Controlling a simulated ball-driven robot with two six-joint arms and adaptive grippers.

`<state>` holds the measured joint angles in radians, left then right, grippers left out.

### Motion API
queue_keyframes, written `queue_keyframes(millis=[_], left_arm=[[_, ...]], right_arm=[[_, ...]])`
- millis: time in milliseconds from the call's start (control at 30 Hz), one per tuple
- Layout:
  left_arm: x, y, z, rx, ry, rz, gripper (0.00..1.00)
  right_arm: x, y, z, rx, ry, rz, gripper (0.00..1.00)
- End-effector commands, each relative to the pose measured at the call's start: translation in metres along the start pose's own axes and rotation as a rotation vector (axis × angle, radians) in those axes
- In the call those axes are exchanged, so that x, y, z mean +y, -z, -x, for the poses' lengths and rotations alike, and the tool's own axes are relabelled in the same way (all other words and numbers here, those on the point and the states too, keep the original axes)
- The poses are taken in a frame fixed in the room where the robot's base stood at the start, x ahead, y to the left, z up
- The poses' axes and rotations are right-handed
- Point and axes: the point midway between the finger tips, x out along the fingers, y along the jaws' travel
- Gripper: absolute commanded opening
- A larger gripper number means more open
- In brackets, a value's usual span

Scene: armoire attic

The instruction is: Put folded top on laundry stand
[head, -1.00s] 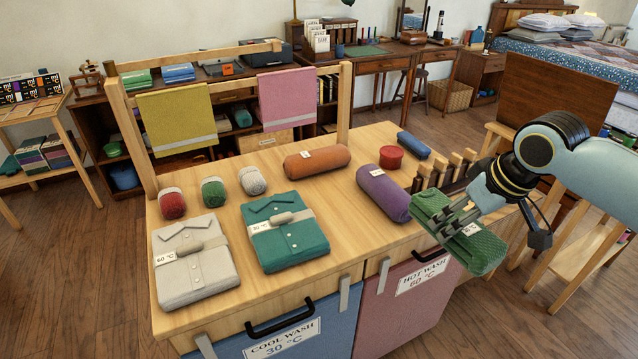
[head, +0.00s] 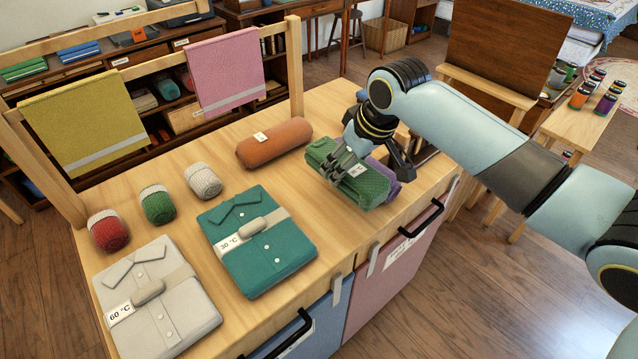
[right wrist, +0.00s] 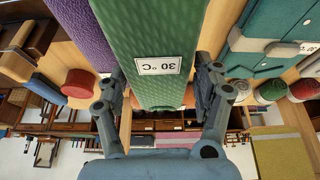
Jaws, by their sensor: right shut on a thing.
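A teal folded top (head: 255,240) with a "30 °C" tag lies on the wooden top of the laundry stand (head: 185,235). A pale grey folded top (head: 165,310) tagged "60 °C" lies left of it. My right gripper (head: 346,166) is shut on a green textured roll (head: 372,184). It holds the roll right of the teal top, in front of the purple roll (head: 396,188), which is mostly hidden. In the right wrist view the green roll (right wrist: 150,30) sits between the fingers, with its "30 °C" label showing. My left gripper is not in view.
An orange roll (head: 275,143) and small red (head: 108,230), green (head: 157,204) and white (head: 203,181) rolls lie on the stand. A rail with yellow (head: 80,120) and pink (head: 226,75) towels stands behind. The right wrist view shows a red tin (right wrist: 78,83).

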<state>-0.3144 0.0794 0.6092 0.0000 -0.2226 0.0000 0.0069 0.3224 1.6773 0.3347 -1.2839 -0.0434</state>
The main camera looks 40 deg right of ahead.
Motion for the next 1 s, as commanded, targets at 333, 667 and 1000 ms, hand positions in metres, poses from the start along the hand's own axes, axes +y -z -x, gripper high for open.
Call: queue_keyframes(millis=[333, 667, 1000], left_arm=[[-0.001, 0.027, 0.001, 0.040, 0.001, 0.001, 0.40], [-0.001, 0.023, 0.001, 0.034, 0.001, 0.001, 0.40], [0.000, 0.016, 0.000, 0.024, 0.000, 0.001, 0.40]], right_arm=[[-0.035, 0.015, -0.038, 0.000, -0.001, 0.000, 0.31], [-0.035, 0.001, -0.073, 0.001, -0.001, 0.000, 0.31], [-0.035, -0.001, -0.075, 0.001, -0.001, 0.000, 0.70]])
